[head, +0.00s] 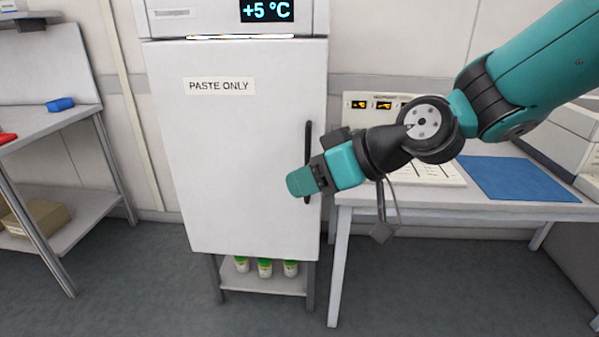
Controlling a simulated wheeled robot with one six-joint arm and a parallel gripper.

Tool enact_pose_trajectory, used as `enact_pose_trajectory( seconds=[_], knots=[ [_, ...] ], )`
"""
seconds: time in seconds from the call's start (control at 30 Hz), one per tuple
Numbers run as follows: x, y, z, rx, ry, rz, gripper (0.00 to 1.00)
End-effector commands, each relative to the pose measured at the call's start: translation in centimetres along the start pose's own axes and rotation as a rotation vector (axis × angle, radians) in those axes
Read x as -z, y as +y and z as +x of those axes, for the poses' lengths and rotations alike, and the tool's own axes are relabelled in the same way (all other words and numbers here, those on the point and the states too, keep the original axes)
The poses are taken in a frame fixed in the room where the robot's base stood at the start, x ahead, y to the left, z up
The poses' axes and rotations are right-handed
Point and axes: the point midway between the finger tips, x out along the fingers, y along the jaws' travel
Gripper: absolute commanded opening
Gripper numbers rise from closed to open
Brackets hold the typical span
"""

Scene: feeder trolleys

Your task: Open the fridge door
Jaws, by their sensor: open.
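The fridge door (235,150) is a white panel with a "PASTE ONLY" label, and it is shut. Its black vertical handle (308,142) is on the right side of the door. My gripper (300,182) is open at the lower part of the handle, in front of the door. The gripper hides the handle's lower middle, so I cannot tell whether the fingers are around the handle or only in front of it. A display (266,10) above the door reads +5 °C.
A table with a blue mat (522,179) and an instrument with lit displays (385,105) stands close on the right. Several green-lidded jars (264,267) are on a shelf under the fridge. A grey bench (50,125) stands at left. The floor in front is clear.

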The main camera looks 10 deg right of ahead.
Motion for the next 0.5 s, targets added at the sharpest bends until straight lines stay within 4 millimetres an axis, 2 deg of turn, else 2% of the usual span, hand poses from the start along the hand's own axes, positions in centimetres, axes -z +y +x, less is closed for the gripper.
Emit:
enact_pose_trajectory(
  seconds=[0.03, 0.1, 0.23, 0.3, 0.37, 0.5],
  knots=[
    [-1.9, 3.7, 3.0, -0.049, 0.108, -0.002, 0.43],
    [-1.8, 8.0, 4.6, -0.139, 0.266, -0.022, 0.43],
    [-2.4, 15.0, 5.5, -0.331, 0.481, -0.043, 0.43],
    [-3.0, 17.8, 5.3, -0.421, 0.553, -0.047, 0.43],
    [-3.3, 19.5, 5.0, -0.483, 0.595, -0.050, 0.43],
    [-3.3, 21.4, 4.6, -0.554, 0.640, -0.054, 0.43]
  ],
)
